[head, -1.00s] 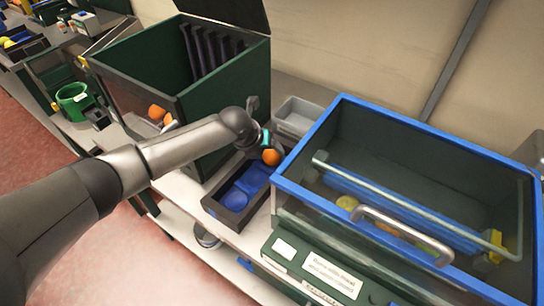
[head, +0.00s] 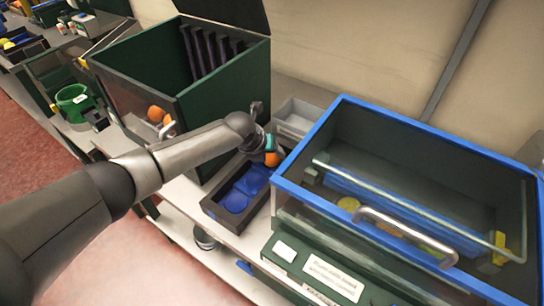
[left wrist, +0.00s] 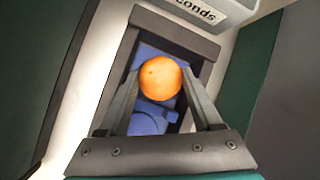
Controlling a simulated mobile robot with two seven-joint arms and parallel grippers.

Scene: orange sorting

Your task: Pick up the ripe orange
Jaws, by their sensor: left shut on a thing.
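An orange (head: 272,160) is held in my left gripper (head: 269,150), over the back end of a dark tray with blue round cups (head: 236,201). In the left wrist view the orange (left wrist: 160,78) sits between the two fingers, which touch it on both sides. It looks evenly orange with a small dark spot. Below it in that view is the blue insert (left wrist: 148,122) of the dark tray. From these views I cannot tell whether the orange still touches a cup. My right gripper is not in view.
A blue-rimmed clear-fronted case (head: 400,140) with a metal handle stands close on the right. A grey bin (head: 297,115) lies behind the tray.

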